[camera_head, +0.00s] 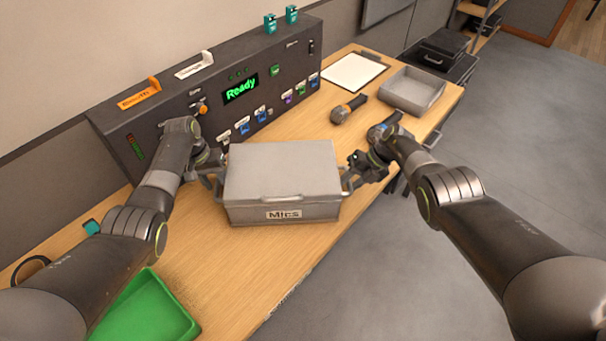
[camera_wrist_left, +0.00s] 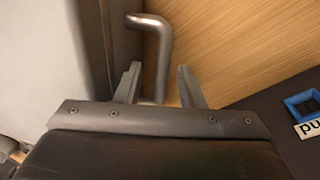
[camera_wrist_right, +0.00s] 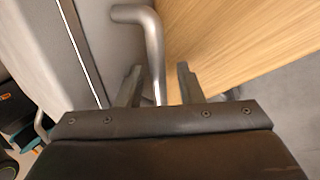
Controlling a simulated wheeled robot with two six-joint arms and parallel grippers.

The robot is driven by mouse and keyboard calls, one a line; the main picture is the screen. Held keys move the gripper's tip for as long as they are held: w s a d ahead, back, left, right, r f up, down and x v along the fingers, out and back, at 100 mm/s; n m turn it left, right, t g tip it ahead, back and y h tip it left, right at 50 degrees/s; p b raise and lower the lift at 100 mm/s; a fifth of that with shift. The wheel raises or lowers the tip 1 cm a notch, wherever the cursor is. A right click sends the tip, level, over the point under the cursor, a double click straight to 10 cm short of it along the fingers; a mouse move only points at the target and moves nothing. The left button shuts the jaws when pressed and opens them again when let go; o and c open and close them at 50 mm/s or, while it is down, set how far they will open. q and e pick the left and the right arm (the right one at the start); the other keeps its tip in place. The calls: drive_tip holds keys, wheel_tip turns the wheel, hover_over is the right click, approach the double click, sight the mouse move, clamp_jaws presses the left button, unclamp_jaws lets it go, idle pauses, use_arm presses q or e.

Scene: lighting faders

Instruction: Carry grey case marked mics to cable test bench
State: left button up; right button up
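The grey case marked "Mics" (camera_head: 283,178) sits upright, lid shut, on or just above the wooden bench top (camera_head: 225,262); I cannot tell if it touches. My left gripper (camera_head: 213,172) is at the case's left side handle. In the left wrist view, its fingers (camera_wrist_left: 158,88) stand apart on either side of the metal handle (camera_wrist_left: 155,42). My right gripper (camera_head: 354,174) is at the right side handle. In the right wrist view, its fingers (camera_wrist_right: 158,88) are also apart with the handle (camera_wrist_right: 153,42) between them. Gaps show beside both handles.
A black tester panel (camera_head: 170,108) with a green "Ready" display stands along the bench's back. A green tray (camera_head: 150,310) is at front left. Floor is open at right.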

drive_tip(key=shift+a, duration=0.1)
drive_tip(key=shift+a+r, duration=0.1)
drive_tip(key=shift+w+d+r, duration=0.2)
drive_tip(key=shift+d+r, duration=0.15)
drive_tip(key=shift+r, duration=0.15)
use_arm(q)
wheel_tip(320, 180, up, 8)
drive_tip(key=a, duration=0.1)
drive_tip(key=shift+a, duration=0.25)
use_arm(e)
drive_tip(key=v, duration=1)
drive_tip(key=shift+d+r, duration=0.25)
drive_tip(key=shift+d, duration=0.15)
drive_tip(key=shift+s, duration=0.15)
